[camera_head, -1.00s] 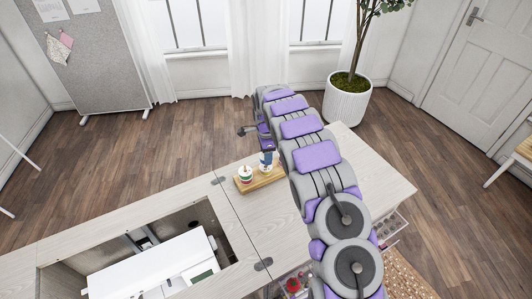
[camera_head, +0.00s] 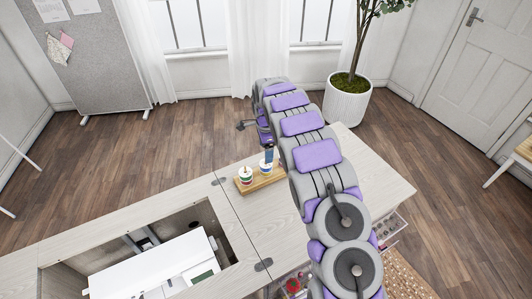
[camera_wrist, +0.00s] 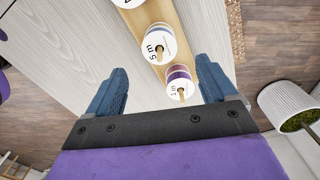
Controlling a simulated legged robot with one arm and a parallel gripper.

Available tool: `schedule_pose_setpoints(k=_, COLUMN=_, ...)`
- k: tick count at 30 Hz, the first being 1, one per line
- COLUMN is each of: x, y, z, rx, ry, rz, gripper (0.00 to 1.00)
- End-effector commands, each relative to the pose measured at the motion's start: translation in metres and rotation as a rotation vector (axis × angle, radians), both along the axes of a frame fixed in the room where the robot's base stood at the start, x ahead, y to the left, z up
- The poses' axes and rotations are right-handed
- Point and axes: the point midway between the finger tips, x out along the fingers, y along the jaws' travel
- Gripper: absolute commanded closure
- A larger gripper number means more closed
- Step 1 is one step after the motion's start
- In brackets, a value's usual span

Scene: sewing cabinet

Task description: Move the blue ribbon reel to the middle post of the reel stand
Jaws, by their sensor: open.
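The wooden reel stand (camera_head: 262,184) lies on the pale cabinet top and carries white-topped ribbon reels. In the head view, one reel (camera_head: 245,174) with red and green bands is at the left, and a reel with a bluish side (camera_head: 266,166) is to its right, below my gripper (camera_head: 268,153). In the wrist view, a reel marked 5 m (camera_wrist: 158,45) and a reel with a purple-blue side (camera_wrist: 178,73) sit on wooden posts; another is cut off at the top. My gripper (camera_wrist: 160,82) is open and empty, its blue fingers apart above the stand.
The cabinet has an opening with a white sewing machine (camera_head: 155,264) at the lower left. Open drawers (camera_head: 390,232) show at the right, partly behind my arm. A potted tree (camera_head: 347,98) stands behind. The top around the stand is mostly clear.

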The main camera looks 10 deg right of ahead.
Motion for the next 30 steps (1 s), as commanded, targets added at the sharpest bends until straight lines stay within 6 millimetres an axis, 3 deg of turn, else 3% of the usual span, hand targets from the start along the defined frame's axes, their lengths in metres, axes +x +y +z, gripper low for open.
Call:
schedule_pose_setpoints(k=1, x=0.001, y=0.0, z=0.015, rx=0.0, ry=-0.003, rz=0.0, gripper=0.15)
schedule_pose_setpoints(k=6, x=0.002, y=0.001, z=0.055, rx=0.0, ry=-0.006, rz=0.0, gripper=0.15)
schedule_pose_setpoints(k=15, x=0.002, y=0.0, z=0.115, rx=0.0, ry=-0.001, rz=-0.001, gripper=0.15)
schedule_pose_setpoints(k=21, x=0.001, y=0.0, z=0.134, rx=0.0, ry=0.002, rz=-0.001, gripper=0.15)
schedule_pose_setpoints(k=30, x=0.001, y=0.0, z=0.139, rx=0.0, ry=0.004, rz=-0.001, gripper=0.15)
